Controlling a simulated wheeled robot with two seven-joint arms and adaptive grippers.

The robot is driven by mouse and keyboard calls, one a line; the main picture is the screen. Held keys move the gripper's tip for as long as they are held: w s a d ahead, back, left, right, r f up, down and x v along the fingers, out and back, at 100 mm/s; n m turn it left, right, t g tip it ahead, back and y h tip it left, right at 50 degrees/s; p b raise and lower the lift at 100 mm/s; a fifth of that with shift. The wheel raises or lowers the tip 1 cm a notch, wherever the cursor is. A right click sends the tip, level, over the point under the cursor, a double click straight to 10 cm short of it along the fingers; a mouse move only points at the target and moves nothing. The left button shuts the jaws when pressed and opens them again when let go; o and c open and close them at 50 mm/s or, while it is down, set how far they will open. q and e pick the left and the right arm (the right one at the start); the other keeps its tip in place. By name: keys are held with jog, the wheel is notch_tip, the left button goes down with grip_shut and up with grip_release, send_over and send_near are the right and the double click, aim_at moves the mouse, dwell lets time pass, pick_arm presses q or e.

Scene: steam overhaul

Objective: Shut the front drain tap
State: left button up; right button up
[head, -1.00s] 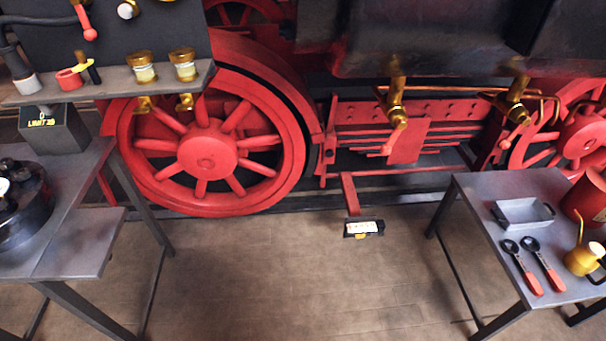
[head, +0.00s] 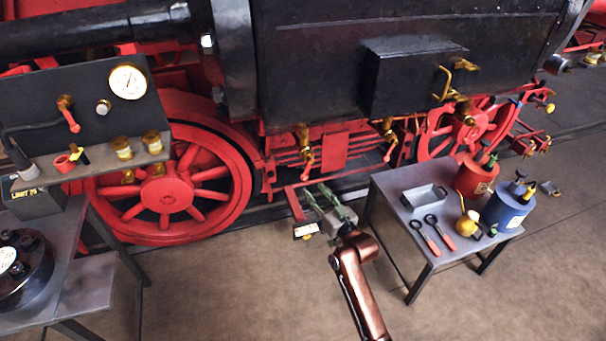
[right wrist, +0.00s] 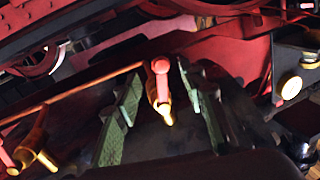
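Two brass taps with red levers hang under the locomotive in the head view: a left one (head: 304,140) and a right one (head: 388,128). Both levers point roughly downward. The frames do not label which is the front drain tap. My right gripper (head: 330,200) is open and empty, below and in front of the taps. In the right wrist view, a brass tap with a red lever (right wrist: 160,80) shows between the spread green fingers, apart from them. A second tap (right wrist: 28,155) is at lower left. My left gripper is not in view.
A grey bench (head: 100,285) stands at left. A red wheel (head: 165,195) stands behind.

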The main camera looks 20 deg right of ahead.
aim_at(305, 178)
jog(key=b+x, duration=0.1)
jog(key=x, duration=0.7)
jog(key=shift+s+r, duration=0.1)
grip_shut()
dwell(0.5)
